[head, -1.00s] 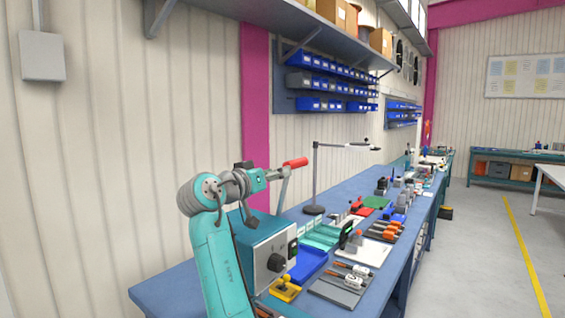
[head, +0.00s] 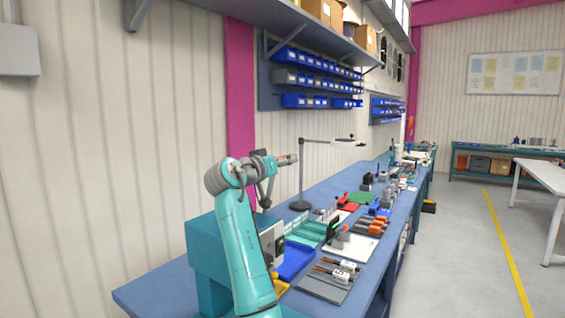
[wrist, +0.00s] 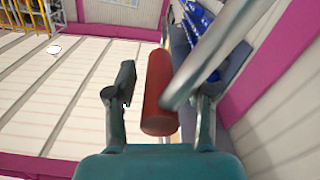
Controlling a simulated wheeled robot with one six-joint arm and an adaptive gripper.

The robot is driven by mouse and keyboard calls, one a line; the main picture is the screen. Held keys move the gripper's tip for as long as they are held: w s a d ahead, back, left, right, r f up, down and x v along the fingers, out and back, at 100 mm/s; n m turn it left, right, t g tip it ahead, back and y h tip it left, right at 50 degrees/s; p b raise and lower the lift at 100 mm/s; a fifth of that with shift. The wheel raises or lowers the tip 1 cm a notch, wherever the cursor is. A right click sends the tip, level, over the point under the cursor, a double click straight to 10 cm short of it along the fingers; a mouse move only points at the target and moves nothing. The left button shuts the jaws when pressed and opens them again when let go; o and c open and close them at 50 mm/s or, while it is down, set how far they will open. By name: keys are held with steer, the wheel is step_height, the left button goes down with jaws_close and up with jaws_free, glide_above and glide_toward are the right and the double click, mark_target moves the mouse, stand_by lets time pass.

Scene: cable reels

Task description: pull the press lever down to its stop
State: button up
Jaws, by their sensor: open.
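The press lever's red grip (head: 287,159) is raised high above the bench at the left, at the end of my arm in the head view. In the wrist view the red grip (wrist: 159,92) stands between the two fingers of my gripper (wrist: 162,88), with gaps visible on its sides. The grey lever rod (wrist: 215,48) runs from the grip up and to the right, in front of the right finger. My gripper is open around the grip. The teal housing (head: 207,250) below is partly hidden by my arm, so the lever's lower end is hard to see.
The blue bench (head: 160,287) runs along the wall. A desk lamp (head: 302,180) stands behind the lever. A blue tray (head: 294,262) and a grey mat with tools (head: 325,287) lie on the bench. A shelf (head: 270,22) hangs above.

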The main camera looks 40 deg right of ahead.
steer(key=shift+d, duration=0.1)
jaws_close()
steer(key=s+d+f+m, duration=0.4)
steer(key=s+f+m, duration=0.25)
steer(key=s, duration=0.35)
steer(key=s+d+f+m, duration=0.1)
steer(key=s+f+m, duration=0.2)
steer(key=f, duration=0.3)
steer(key=s+f+m, duration=0.2)
steer(key=f+m, duration=0.1)
steer(key=f, duration=0.4)
steer(key=shift+s+d+f, duration=0.2)
steer(key=shift+s+d, duration=0.15)
steer(key=shift+s, duration=0.05)
steer(key=shift+f, duration=0.15)
jaws_free()
